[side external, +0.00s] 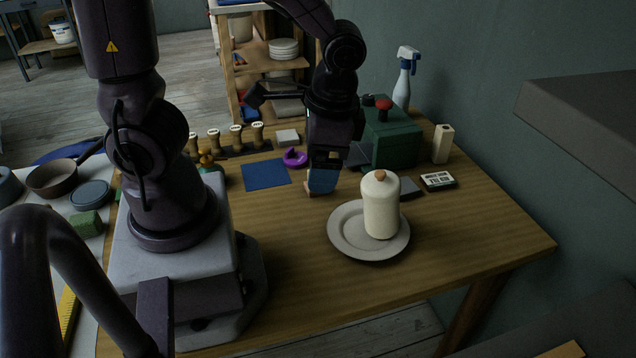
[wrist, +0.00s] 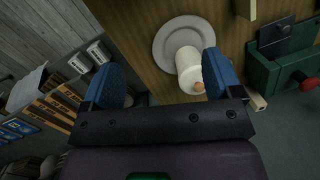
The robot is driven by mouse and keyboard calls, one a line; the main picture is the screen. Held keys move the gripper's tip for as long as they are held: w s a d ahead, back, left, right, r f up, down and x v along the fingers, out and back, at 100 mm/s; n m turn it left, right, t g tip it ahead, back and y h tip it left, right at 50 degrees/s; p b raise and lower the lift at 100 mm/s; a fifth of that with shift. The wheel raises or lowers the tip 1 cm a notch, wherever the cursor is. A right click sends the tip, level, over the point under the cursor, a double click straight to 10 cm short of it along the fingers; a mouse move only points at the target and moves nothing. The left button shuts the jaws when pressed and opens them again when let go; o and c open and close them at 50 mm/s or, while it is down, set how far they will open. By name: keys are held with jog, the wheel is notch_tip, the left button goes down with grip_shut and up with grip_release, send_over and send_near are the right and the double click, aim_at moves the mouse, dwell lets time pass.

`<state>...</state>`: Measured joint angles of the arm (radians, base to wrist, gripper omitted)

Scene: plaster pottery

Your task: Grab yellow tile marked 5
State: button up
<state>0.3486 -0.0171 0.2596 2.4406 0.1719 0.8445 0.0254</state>
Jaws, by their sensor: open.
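I cannot make out a yellow tile marked 5 in either view. My gripper (side external: 322,180) hangs over the middle of the table, and its blue fingers look close to the tabletop in the side view. A small tan piece (side external: 308,188) shows beside the fingertips; I cannot tell what it is. In the wrist view my gripper (wrist: 162,60) is open with its blue fingers wide apart and nothing held between them. Part of the table behind the gripper is hidden in the side view.
A cream bottle (side external: 381,205) stands on a pale plate (side external: 345,242) right of my gripper. A green box (side external: 392,145) with a red knob stands behind. The table's front is clear.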

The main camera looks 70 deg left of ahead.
jog(key=w+a+f+m+y, duration=0.1)
jog(key=a+f+m+y, duration=0.3)
jog(key=a+m, duration=0.1)
jog(key=w+a+f+m+y, duration=0.2)
jog(key=a+f+m+y, duration=0.2)
jog(key=a+f+m, duration=0.1)
jog(key=w+a+f+m+y, duration=0.2)
jog(key=a+f+m+y, duration=0.2)
jog(key=a, duration=0.3)
jog(key=shift+w+a+f+m+t, duration=0.1)
jog(key=shift+w+f+m+t, duration=0.15)
jog(key=shift+f+m+t, duration=0.2)
jog(key=shift+f, duration=0.65)
notch_tip(320, 180, down, 2)
jog(key=shift+f, duration=0.2)
jog(key=shift+f+x, duration=0.2)
jog(key=shift+x, duration=0.85)
jog(key=shift+a+f, duration=0.2)
jog(key=shift+a, duration=0.2)
jog(key=c, duration=1.1)
